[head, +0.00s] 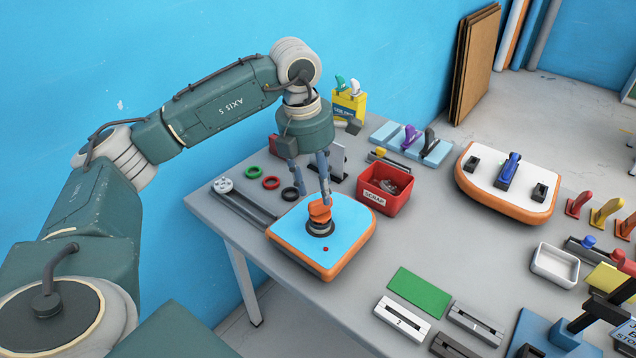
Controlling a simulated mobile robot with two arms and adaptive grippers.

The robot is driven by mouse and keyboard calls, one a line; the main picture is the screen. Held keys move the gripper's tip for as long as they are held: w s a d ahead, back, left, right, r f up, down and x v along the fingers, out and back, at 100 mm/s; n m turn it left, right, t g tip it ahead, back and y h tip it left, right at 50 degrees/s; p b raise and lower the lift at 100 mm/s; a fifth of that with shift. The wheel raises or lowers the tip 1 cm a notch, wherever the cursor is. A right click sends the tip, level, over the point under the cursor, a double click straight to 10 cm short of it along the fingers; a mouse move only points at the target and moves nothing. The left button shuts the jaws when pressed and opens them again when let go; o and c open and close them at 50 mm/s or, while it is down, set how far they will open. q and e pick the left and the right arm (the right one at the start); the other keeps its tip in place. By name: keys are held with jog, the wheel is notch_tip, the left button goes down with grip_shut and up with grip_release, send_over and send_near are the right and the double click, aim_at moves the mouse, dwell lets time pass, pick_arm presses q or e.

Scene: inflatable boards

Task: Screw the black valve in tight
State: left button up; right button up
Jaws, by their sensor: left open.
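A board (285,232) with a blue top and orange rim lies on the grey table. A black round fitting (320,229) sits in its top, with an orange knob-like piece (319,211) on it. I cannot tell whether the black fitting is the valve itself or how tightly it sits. My left gripper (313,196) points down just above the orange piece, fingers spread and nothing held between them. One fingertip overlaps the orange piece in the picture; contact is unclear. My right gripper is not in view.
Green, red and black rings (290,193) lie behind the board, near a long tool (243,203). A red scrap bin (385,190) stands right of it. A second, white-topped board (490,193) is further right. A green pad (419,292) and slotted blocks lie in front.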

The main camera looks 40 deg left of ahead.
aim_at(317, 201)
pick_arm(q)
jog(key=shift+f+b, duration=1.9)
jog(key=shift+f, duration=0.8)
grip_shut()
jog(key=c, duration=0.8)
grip_release()
grip_shut()
jog(key=shift+m, duration=0.8)
jog(key=shift+r+p, duration=1.85)
jog(key=shift+r, duration=0.7)
